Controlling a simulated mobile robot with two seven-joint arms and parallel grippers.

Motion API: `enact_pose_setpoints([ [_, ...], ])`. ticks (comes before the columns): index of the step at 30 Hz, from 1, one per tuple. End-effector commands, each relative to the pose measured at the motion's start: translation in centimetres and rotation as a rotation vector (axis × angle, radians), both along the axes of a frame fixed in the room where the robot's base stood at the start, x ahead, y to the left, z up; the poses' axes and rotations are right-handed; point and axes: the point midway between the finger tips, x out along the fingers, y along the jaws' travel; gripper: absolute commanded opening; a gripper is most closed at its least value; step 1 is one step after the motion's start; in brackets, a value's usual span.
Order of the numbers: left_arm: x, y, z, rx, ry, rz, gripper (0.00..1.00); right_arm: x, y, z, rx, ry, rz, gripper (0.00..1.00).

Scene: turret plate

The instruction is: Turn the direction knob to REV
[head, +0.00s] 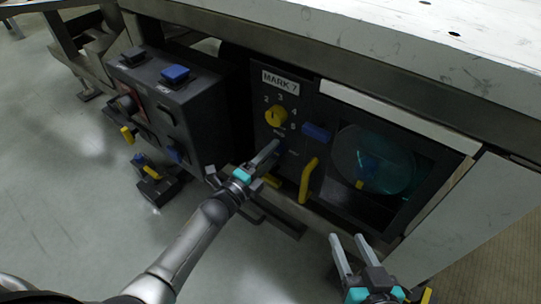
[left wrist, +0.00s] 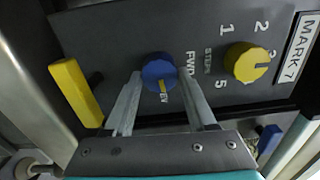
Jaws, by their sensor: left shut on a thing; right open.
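The blue direction knob (left wrist: 158,70) is on the dark MARK 7 panel (head: 262,96), below the yellow numbered knob (head: 276,116), which also shows in the left wrist view (left wrist: 246,62). In the head view my left gripper (head: 268,158) mostly hides the knob. My right gripper (head: 350,240) is open and empty, low in front of the machine.
A yellow handle (head: 308,180) stands out close to my left gripper, with a blue part (head: 316,132) above it. A round window (head: 374,160) is to the right. A dark control box (head: 170,100) stands left. The floor at left is mostly clear.

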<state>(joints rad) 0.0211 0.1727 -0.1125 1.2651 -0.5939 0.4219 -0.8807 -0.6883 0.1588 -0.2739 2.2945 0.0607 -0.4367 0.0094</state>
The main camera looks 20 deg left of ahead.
Motion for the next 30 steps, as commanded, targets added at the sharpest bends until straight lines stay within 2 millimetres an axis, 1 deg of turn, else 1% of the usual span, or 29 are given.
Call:
enact_pose_setpoints([
  [9, -0.03, 0.03, -0.1, 0.106, -0.037, 0.0, 0.01, -0.02, 0.52, 0.3, 0.033, -0.053, 0.001, 0.5],
  [25, -0.03, 0.05, -0.09, 0.125, -0.044, 0.0, 0.01, 0.0, 0.59, 0.44, 0.04, -0.065, 0.0, 0.5],
  [26, -0.03, 0.04, -0.09, 0.125, -0.044, 0.0, 0.6, -0.01, 0.58, 0.45, 0.04, -0.065, 0.0, 0.5],
  [30, -0.02, 0.03, -0.08, 0.124, -0.044, 0.0, 0.76, -0.01, 0.57, 0.44, 0.04, -0.064, 0.0, 0.5],
])
